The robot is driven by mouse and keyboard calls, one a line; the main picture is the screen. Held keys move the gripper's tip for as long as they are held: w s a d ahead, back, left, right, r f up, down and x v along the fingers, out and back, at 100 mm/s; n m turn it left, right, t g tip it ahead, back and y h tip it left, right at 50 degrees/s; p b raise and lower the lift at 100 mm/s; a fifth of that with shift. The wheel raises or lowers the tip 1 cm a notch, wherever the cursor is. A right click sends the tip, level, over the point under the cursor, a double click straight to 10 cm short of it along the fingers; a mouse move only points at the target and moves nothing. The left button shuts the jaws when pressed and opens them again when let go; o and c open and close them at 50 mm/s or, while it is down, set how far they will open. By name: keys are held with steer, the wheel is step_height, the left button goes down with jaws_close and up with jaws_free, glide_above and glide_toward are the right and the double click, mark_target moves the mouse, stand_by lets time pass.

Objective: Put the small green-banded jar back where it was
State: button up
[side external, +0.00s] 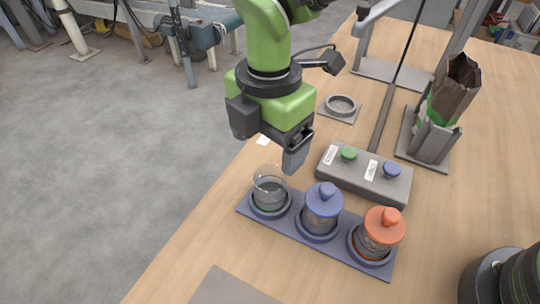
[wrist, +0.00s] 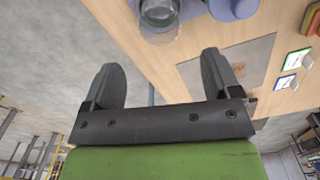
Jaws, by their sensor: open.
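A clear glass jar (side external: 269,191) without a lid stands upright in the left ring of the dark blue tray (side external: 290,232). A trace of green shows near its base; I cannot make out a full band. My gripper (side external: 297,158) is open and empty, above and slightly to the right of this jar, not touching it. In the wrist view my gripper's two fingers (wrist: 160,75) stand wide apart, and the glass jar (wrist: 160,18) shows beyond them at the top edge. A green knob (side external: 348,153) sits on the grey block behind the tray.
A blue-lidded jar (side external: 322,208) and an orange-lidded jar (side external: 378,232) fill the other tray rings. The grey block (side external: 365,178) also bears a blue knob (side external: 392,170). A round dish (side external: 341,106) and a bag holder (side external: 428,140) stand behind. A dark cylinder is at front right.

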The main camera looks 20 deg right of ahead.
steer(key=shift+r, duration=0.3)
steer(key=shift+d+r, duration=0.1)
steer(key=s+d+r+m+t+y, duration=0.1)
steer(key=d+r+m+t+y, duration=0.1)
steer(key=d+r+m, duration=1.15)
steer(key=s+d+r+m+t, duration=0.3)
steer(key=s+d+m+t, duration=0.2)
steer(key=s+d+m, duration=0.7)
steer(key=s+m, duration=0.2)
steer(key=shift+s+d+r+m, duration=0.15)
steer(key=shift+s+d+m, duration=0.15)
steer(key=shift+m, duration=0.05)
